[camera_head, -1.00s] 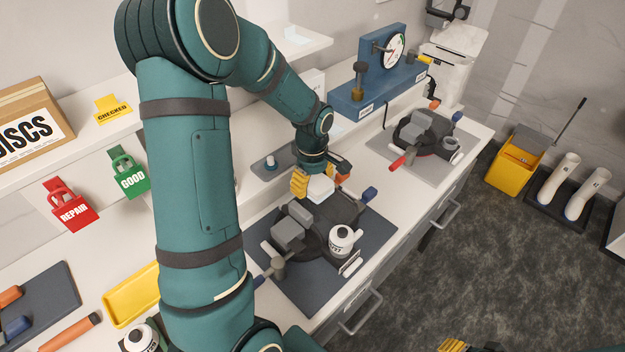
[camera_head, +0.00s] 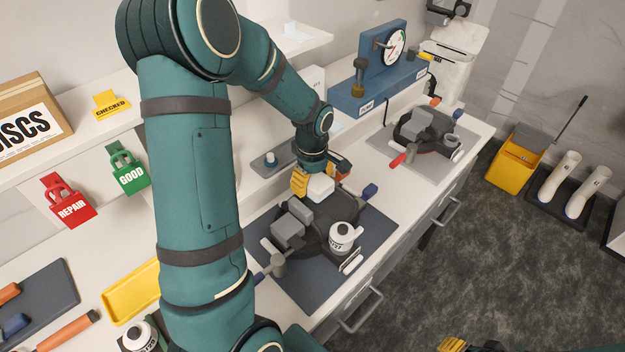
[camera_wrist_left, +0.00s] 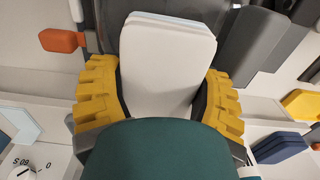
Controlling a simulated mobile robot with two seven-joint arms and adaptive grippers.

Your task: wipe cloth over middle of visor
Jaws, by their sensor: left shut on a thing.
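My left gripper (camera_head: 320,179) is shut on a folded white cloth (camera_head: 320,187), with yellow finger pads on either side of it. The cloth also fills the middle of the left wrist view (camera_wrist_left: 165,62). It is at the far end of a dark mask with a black visor (camera_head: 345,209), which lies on a dark grey mat (camera_head: 316,287). The cloth and arm hide part of the visor. I cannot tell whether the cloth touches it.
A second mask (camera_head: 428,130) lies farther right, by a blue gauge stand (camera_head: 378,90). A yellow tray (camera_head: 131,292) is at left.

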